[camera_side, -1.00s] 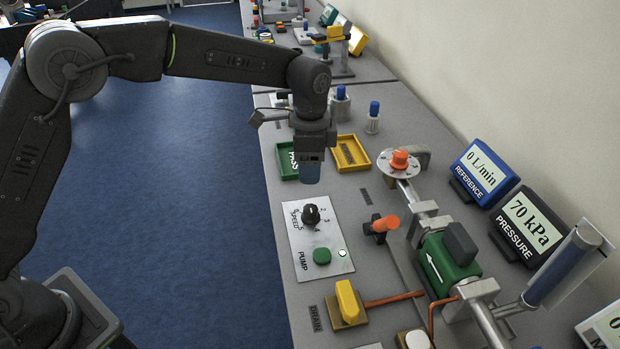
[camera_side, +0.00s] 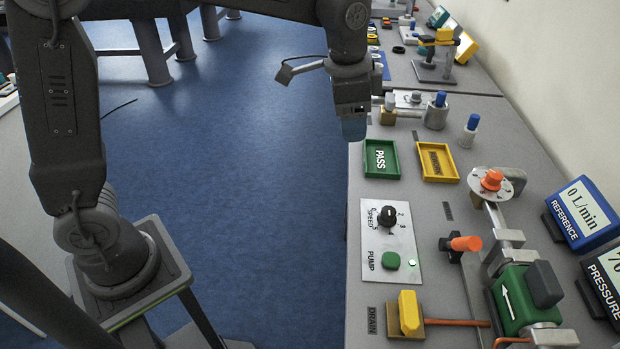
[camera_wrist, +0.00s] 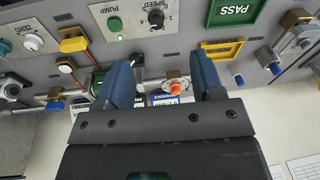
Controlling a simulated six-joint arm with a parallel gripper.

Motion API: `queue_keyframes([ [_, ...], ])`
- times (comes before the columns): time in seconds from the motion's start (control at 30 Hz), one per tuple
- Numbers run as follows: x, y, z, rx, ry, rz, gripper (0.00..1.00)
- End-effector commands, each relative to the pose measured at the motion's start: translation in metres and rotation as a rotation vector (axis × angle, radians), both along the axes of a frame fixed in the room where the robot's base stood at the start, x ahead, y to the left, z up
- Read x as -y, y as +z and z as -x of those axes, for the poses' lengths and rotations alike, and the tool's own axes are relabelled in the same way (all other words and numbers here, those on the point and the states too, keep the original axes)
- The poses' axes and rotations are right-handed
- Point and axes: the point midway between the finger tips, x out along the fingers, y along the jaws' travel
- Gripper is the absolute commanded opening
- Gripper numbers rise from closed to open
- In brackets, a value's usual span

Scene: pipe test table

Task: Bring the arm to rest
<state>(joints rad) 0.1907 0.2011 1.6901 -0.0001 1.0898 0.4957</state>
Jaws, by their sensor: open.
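My gripper (camera_side: 354,128) hangs at the end of my arm, above the table's left edge and behind the green PASS tray (camera_side: 381,158) in the side view. Its fingers overlap from the side. In the wrist view my gripper (camera_wrist: 167,82) shows two blue fingers spread apart with nothing held between them. The table (camera_side: 420,205) lies below, and the fingers touch nothing that I can see.
A yellow tray (camera_side: 437,162) stands beside the PASS tray. The pump panel (camera_side: 390,240), orange-handled valve (camera_side: 461,244), green pump body (camera_side: 515,300) and displays (camera_side: 585,212) fill the table's right and front. Blue floor (camera_side: 240,200) lies open left of the table.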

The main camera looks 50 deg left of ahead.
Motion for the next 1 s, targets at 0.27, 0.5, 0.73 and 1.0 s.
queue_keyframes([
  [0.27, -0.048, 0.038, 0.097, 0.142, 0.298, 0.073, 0.61],
  [0.5, -0.072, 0.028, 0.173, 0.250, 0.530, 0.144, 0.61],
  [0.73, -0.080, 0.011, 0.207, 0.305, 0.647, 0.186, 0.61],
  [1.0, -0.081, 0.008, 0.211, 0.311, 0.663, 0.192, 0.61],
])
